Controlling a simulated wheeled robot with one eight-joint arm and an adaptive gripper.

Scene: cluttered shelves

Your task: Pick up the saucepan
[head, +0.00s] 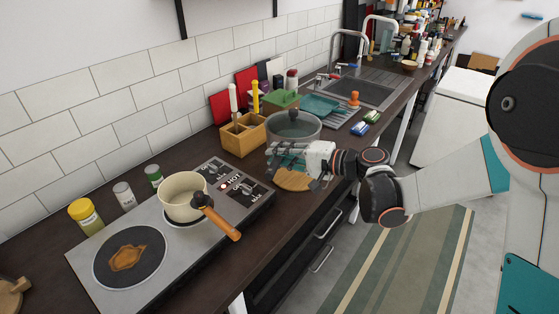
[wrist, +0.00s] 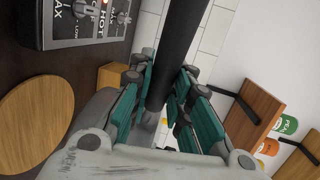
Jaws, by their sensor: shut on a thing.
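A large grey pot (head: 308,130) with a dark knob or handle end at its top shows behind my gripper in the head view. My gripper (head: 285,158) is in front of it and hides its lower part. In the wrist view, the green finger pads of my gripper (wrist: 168,82) are closed on a long black handle (wrist: 182,45). It seems to belong to the grey pot, but the join is hidden. A smaller cream saucepan (head: 183,199) with a wooden handle stands on the hob, apart from my gripper.
A round wooden board (head: 294,181) lies on the counter below my gripper. A wooden utensil box (head: 243,137), a green box (head: 284,101) and a teal tray (head: 319,106) stand close by. The hob (head: 150,283) is at left, the sink (head: 365,91) behind.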

